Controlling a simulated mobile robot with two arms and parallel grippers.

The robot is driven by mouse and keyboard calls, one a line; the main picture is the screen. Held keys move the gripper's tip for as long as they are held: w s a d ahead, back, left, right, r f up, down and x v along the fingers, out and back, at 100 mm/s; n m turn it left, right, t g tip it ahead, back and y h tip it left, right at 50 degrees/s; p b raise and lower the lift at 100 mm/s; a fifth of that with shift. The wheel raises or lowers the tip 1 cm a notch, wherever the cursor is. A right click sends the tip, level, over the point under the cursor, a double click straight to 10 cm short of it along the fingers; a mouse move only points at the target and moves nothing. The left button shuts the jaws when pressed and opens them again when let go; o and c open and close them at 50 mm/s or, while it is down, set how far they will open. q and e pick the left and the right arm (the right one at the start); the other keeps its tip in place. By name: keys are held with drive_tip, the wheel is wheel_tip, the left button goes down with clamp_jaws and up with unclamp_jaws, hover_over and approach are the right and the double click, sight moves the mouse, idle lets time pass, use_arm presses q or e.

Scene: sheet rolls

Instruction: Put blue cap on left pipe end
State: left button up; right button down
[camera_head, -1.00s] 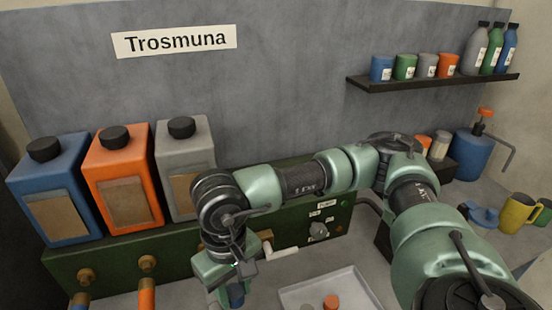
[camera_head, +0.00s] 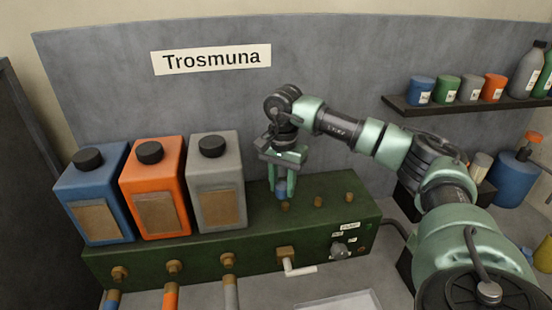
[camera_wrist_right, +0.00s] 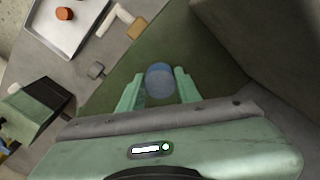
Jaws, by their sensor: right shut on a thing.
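My right gripper (camera_head: 287,187) is shut on the blue cap (camera_head: 280,188) and holds it over the top of the green box (camera_head: 235,250). In the right wrist view the blue cap (camera_wrist_right: 160,80) sits between the two green fingers (camera_wrist_right: 160,88). Several brass pipe ends stand on top of the box. The left one (camera_head: 285,206) shows just below the cap; the middle one (camera_head: 318,202) and the right one (camera_head: 349,197) are bare. Whether the cap touches the left end is unclear. My left gripper is not in view.
Blue (camera_head: 95,195), orange (camera_head: 155,190) and grey (camera_head: 217,182) jugs stand left of the gripper, the grey one nearest. A white-handled valve (camera_head: 290,264) sticks out in front. A tray (camera_head: 340,302) lies below; an orange cap (camera_wrist_right: 64,14) shows in it in the wrist view.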

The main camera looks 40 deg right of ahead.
sight(285, 204)
drive_tip(key=shift+w+d+r+m, duration=0.2)
drive_tip(key=shift+d+r+m, duration=0.05)
drive_tip(key=shift+d, duration=0.2)
drive_tip(key=shift+w+d+r+m, duration=0.15)
drive_tip(key=shift+d+r+m, duration=0.1)
drive_tip(key=shift+d, duration=0.15)
drive_tip(key=shift+w+d+f+m, duration=0.3)
drive_tip(key=shift+w+d+f, duration=0.1)
drive_tip(key=shift+d, duration=0.1)
drive_tip(key=shift+s+f+b, duration=0.2)
drive_tip(key=shift+f+b, duration=0.3)
drive_tip(key=shift+b, duration=0.05)
wheel_tip(285, 204, down, 3)
drive_tip(key=shift+w+a+r+b, duration=0.1)
drive_tip(key=shift+w+b, duration=0.05)
drive_tip(key=shift+b, duration=0.85)
drive_tip(key=shift+f+b, duration=0.65)
drive_tip(key=shift+f, duration=0.25)
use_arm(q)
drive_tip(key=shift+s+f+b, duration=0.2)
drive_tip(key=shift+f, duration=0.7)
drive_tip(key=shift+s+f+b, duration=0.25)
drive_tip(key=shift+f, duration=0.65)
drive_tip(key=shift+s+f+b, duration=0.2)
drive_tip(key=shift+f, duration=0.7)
use_arm(e)
drive_tip(key=shift+f, duration=1.15)
